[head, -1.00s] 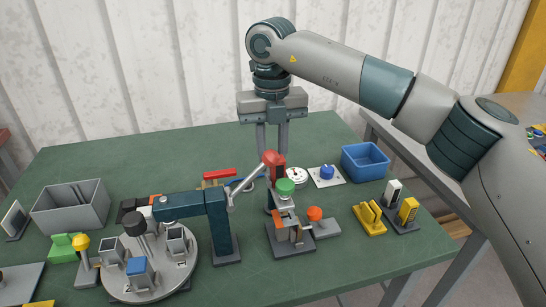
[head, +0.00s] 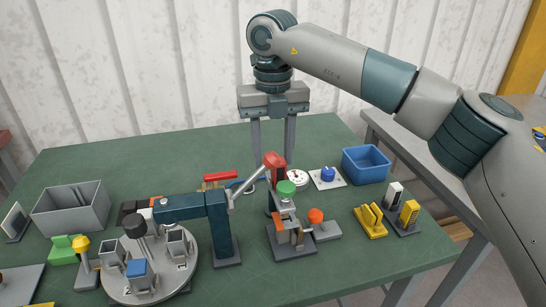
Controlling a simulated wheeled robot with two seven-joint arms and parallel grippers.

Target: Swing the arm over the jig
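The swing arm is a dark teal beam (head: 185,207) on an upright post (head: 221,240). The beam reaches left over the round grey turntable (head: 185,280). A grey lever (head: 247,186) with a red grip (head: 274,161) rises from the post to the right. The jig (head: 290,250), with a green knob (head: 286,188) and orange parts, stands right of the post, below the red grip. My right gripper (head: 273,155) points down behind the red grip, its two fingers apart and nothing seen between them. The red grip overlaps the fingers' lower end. My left gripper is out of view.
A grey bin (head: 70,213) is at the left, and a blue bin (head: 365,165) at the back right. A blue knob (head: 327,174) on a white plate and a yellow holder (head: 370,222) stand right of the jig. The green table (head: 330,275) is clear at the front right.

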